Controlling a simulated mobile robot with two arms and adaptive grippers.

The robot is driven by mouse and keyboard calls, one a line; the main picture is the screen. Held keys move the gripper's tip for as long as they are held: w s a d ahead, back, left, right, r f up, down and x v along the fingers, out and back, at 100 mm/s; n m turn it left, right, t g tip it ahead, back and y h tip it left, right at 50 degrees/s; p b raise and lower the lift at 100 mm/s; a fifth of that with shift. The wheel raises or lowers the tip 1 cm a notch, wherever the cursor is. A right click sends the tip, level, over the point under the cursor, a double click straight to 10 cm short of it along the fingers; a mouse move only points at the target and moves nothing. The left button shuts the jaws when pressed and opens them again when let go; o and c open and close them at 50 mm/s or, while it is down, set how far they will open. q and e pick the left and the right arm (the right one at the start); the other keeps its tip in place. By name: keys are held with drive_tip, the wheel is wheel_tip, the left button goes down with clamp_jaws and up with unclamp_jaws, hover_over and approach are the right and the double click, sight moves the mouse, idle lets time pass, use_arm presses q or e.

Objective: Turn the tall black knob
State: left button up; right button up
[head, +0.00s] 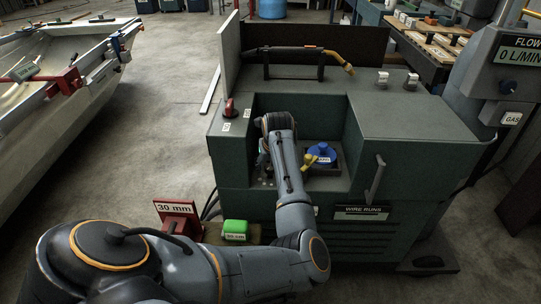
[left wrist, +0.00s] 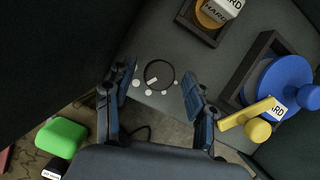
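The black knob (left wrist: 159,74) shows in the left wrist view as a round dark shape with a small white mark, ringed by several pale dots on the dark panel. My left gripper (left wrist: 158,84) is open, one finger on each side of the knob in the picture. I cannot tell whether the fingertips are level with the knob or still above it. In the head view, my left gripper (head: 263,158) reaches down into the recess of the dark green machine (head: 290,100), and my arm hides the knob. My right gripper is not in view.
Right of the gripper is a blue spool (head: 322,152) with a yellow lever (left wrist: 250,120). A brown-topped part (left wrist: 212,14) sits in a black frame beyond the knob. A green block (head: 235,228) and red 30 mm stand (head: 176,215) are at the machine's front left.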

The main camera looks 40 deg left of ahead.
use_arm(q)
drive_tip(key=shift+r, duration=0.15)
drive_tip(key=v, duration=1.1)
drive_tip(key=shift+d+r, duration=0.2)
drive_tip(key=shift+r, duration=0.15)
drive_tip(key=shift+s+f, duration=0.1)
